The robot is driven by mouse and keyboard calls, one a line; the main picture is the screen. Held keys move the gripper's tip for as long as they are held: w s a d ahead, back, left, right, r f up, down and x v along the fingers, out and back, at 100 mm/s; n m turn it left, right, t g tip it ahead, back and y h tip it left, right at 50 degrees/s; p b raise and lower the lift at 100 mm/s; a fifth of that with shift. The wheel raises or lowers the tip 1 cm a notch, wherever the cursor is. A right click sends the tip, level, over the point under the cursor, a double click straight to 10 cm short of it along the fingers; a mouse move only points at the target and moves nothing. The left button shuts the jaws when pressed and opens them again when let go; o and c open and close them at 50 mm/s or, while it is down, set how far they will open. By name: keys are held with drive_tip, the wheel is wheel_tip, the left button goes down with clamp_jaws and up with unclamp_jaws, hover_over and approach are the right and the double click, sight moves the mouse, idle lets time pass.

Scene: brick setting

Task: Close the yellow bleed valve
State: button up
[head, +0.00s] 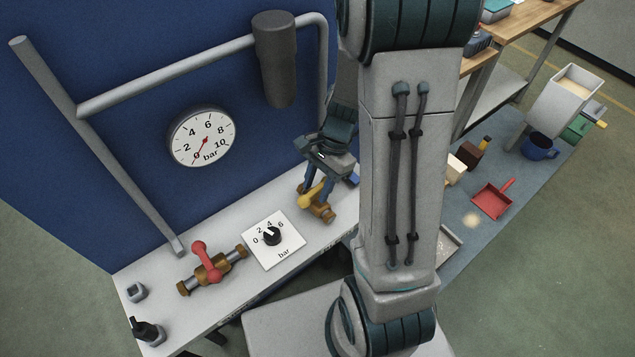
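The yellow bleed valve's handle (311,197) sits on a brass body (323,213) near the right end of the white bench. The handle slants across the body, its knob end toward the lower left. My gripper (321,188) points down right at this valve. Its two blue-grey fingers stand apart, one on each side of the upper part of the handle. Contact between fingers and handle cannot be made out. Part of the valve is hidden behind the fingers.
A red-handled valve (205,262) and a regulator dial plate (273,239) are on the white bench (160,268). A gauge (202,136) on the blue panel reads near 0 bar. Grey pipes (200,65) run above. A blue-grey table (490,160) with a red dustpan (492,200) is at right.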

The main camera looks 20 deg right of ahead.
clamp_jaws()
drive_tip(key=shift+m, duration=0.8)
unclamp_jaws()
drive_tip(key=shift+r, duration=0.15)
drive_tip(key=v, duration=1.3)
drive_tip(key=shift+s+d+r+b, duration=0.25)
drive_tip(key=shift+d+b, duration=0.05)
drive_tip(key=shift+d, duration=0.05)
